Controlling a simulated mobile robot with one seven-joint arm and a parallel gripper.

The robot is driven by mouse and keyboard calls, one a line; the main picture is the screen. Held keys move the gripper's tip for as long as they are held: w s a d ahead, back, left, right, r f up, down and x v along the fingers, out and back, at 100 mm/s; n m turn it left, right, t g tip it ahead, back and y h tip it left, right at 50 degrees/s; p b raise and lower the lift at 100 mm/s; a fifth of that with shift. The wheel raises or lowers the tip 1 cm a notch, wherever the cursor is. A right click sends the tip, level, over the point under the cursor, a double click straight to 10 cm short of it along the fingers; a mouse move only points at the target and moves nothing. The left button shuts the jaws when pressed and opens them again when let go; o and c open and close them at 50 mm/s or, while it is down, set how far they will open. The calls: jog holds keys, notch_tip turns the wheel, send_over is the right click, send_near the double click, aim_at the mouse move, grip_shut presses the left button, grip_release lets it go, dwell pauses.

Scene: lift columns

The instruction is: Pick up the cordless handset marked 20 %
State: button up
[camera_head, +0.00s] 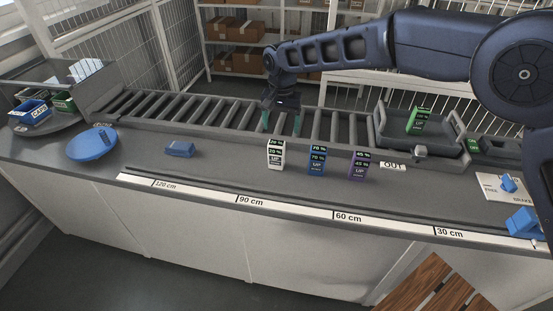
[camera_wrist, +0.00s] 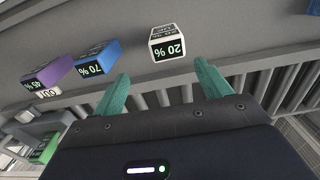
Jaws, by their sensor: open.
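The white handset marked 20 % (camera_head: 275,154) stands upright on the grey counter, in front of the roller conveyor. It also shows in the wrist view (camera_wrist: 166,43), upside down, just beyond my fingertips and between their lines. My gripper (camera_head: 282,122) is open and empty, with teal fingers, above the conveyor's front side and behind the white handset. In the wrist view its two fingers (camera_wrist: 163,75) are spread apart and do not touch the handset.
A blue handset marked 70 % (camera_head: 316,160) and a purple one marked 45 % (camera_head: 358,165) stand to the right. A green handset (camera_head: 418,121) is in the grey tray (camera_head: 440,150) on the conveyor. A blue block (camera_head: 180,149) and round blue object (camera_head: 92,145) lie left.

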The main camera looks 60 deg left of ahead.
aim_at(276, 151)
jog(key=shift+s+a+f, duration=0.2)
jog(key=shift+s+f, duration=0.4)
jog(key=shift+s, duration=0.15)
jog(key=shift+f, duration=5.2)
jog(key=c, duration=1.2)
jog(key=shift+r, duration=0.15)
